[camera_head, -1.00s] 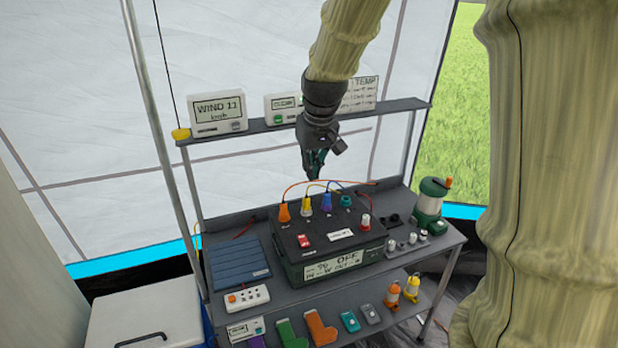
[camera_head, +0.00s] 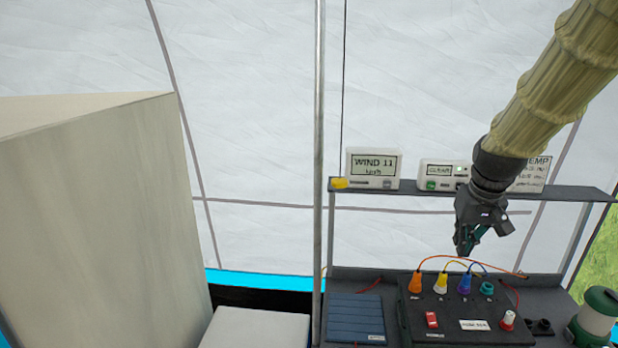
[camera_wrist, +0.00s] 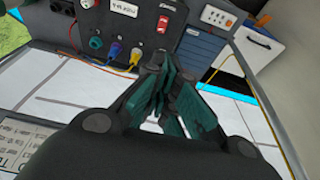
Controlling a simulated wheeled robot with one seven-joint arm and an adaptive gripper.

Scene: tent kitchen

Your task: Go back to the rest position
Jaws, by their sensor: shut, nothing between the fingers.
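My gripper (camera_head: 466,246) hangs at the end of my arm on the right side of the head view. It is shut and empty, with its fingers pointing down. In the picture it overlaps the area between the shelf and the dark power box (camera_head: 465,318), just above the box's coloured plugs.
An upper shelf (camera_head: 415,187) carries a wind display (camera_head: 373,168) and a second display (camera_head: 441,174). A blue panel (camera_head: 356,318) lies left of the box, and a green lantern (camera_head: 597,318) stands right. A metal pole (camera_head: 319,120) and a large pale block (camera_head: 95,210) stand left.

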